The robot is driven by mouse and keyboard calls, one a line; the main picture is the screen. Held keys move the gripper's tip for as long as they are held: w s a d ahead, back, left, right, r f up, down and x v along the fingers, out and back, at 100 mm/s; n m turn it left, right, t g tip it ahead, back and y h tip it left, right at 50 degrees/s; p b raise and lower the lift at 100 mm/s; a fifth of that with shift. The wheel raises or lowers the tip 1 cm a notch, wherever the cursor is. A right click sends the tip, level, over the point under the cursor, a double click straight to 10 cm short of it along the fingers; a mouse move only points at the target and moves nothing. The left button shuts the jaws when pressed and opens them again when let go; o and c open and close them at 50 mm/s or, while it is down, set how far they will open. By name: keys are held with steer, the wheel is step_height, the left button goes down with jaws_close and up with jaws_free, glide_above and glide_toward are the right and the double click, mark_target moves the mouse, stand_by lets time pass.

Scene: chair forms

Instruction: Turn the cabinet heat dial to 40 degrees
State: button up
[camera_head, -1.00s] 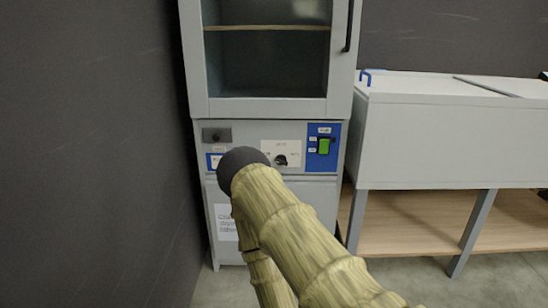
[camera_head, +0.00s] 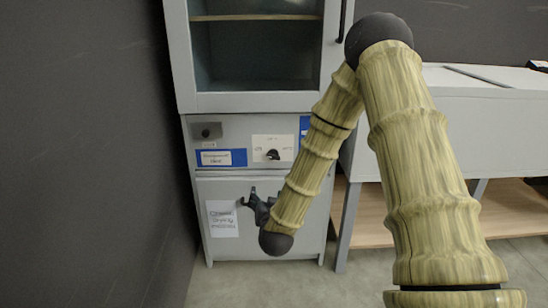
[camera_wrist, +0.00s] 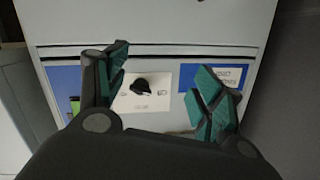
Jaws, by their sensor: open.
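The cabinet heat dial is a black knob (camera_head: 273,154) on a white plate (camera_head: 285,142) in the grey cabinet's control panel. In the wrist view the knob (camera_wrist: 143,85) and its white plate (camera_wrist: 150,108) lie between my fingers, nearer the left one. The plate's scale marks are too small to read. My gripper (camera_head: 261,196) is open and empty, below the panel in front of the lower door in the head view. It also shows in the wrist view (camera_wrist: 162,62), apart from the dial.
Another black knob (camera_head: 206,132) and a blue label (camera_head: 220,158) are left of the dial. A blue panel (camera_head: 304,126) at right is mostly hidden by my arm; its green switch (camera_wrist: 75,105) shows in the wrist view. A dark wall (camera_head: 90,150) is left, a grey bench (camera_head: 470,125) right.

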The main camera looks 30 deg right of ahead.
mark_target(274, 157)
steer(key=w+d+r+m+h, duration=0.2)
steer(key=d+r+h, duration=0.15)
steer(key=r, duration=0.45)
steer(key=shift+t+y, duration=0.3)
steer(key=shift+y, duration=0.05)
steer(key=b+x, duration=0.1)
steer(key=x, duration=0.2)
steer(key=b+x, duration=0.1)
steer(key=x, duration=0.2)
steer(key=b+x, duration=0.1)
steer(key=x, duration=0.2)
steer(key=shift+s+d+f, duration=0.15)
steer(key=shift+d+f, duration=0.2)
steer(key=shift+d, duration=0.05)
steer(key=shift+w+d+r, duration=0.1)
steer(key=shift+w+d, duration=0.25)
steer(key=shift+w, duration=0.25)
steer(key=c, duration=1)
